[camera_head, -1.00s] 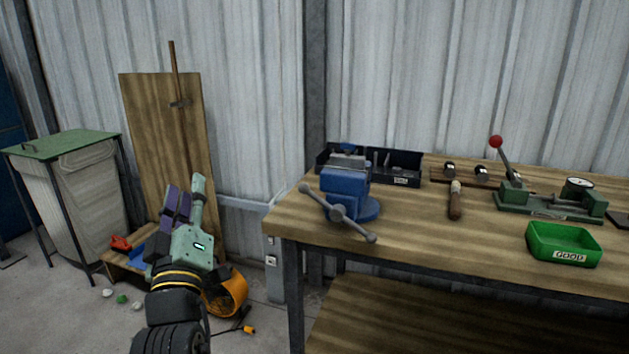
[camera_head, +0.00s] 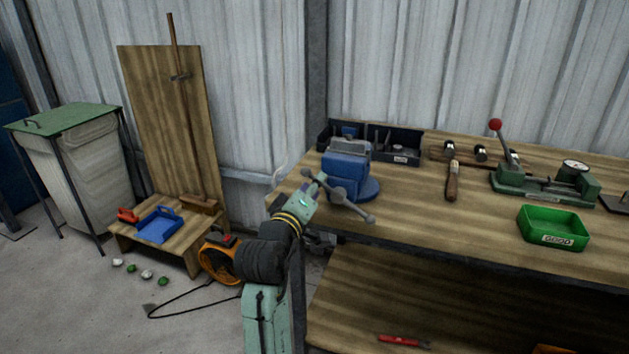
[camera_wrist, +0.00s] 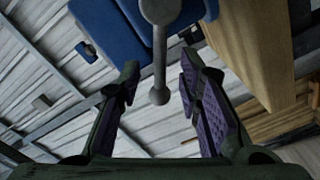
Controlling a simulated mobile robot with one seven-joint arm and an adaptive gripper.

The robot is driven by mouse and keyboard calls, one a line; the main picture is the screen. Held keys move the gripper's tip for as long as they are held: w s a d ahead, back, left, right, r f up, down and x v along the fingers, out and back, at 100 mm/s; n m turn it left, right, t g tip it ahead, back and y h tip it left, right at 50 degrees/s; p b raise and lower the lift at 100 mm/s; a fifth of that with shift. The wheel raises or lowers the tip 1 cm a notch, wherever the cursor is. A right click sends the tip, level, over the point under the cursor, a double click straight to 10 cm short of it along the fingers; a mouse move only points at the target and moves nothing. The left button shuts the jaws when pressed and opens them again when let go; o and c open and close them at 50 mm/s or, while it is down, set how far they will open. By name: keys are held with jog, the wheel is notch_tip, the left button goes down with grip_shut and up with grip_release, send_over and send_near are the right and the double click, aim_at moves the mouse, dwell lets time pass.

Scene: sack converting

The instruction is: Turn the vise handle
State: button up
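The blue bench vise (camera_head: 346,174) stands at the left front corner of the workbench. Its grey handle (camera_head: 356,208) is a bar with ball ends and a central hub, slanting down to the right across the vise's front. My gripper (camera_head: 313,188) is at the handle's upper left end, which it partly hides in the head view. In the wrist view my gripper (camera_wrist: 160,78) is open, its two purple-padded fingers spread apart. The handle bar (camera_wrist: 159,65) shows between them with its ball end, with gaps on both sides. The vise's blue body (camera_wrist: 108,25) is behind the bar.
On the bench (camera_head: 430,220) are a dark bin (camera_head: 400,158), a wooden-handled tool (camera_head: 452,183), a green press (camera_head: 540,187) and a green tray (camera_head: 552,241). An orange reel (camera_head: 218,260) and low wooden stand (camera_head: 185,250) are on the left. The bench front is clear.

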jog(key=shift+w+d, duration=0.15)
jog(key=shift+w, duration=0.35)
grip_shut()
dwell(0.6)
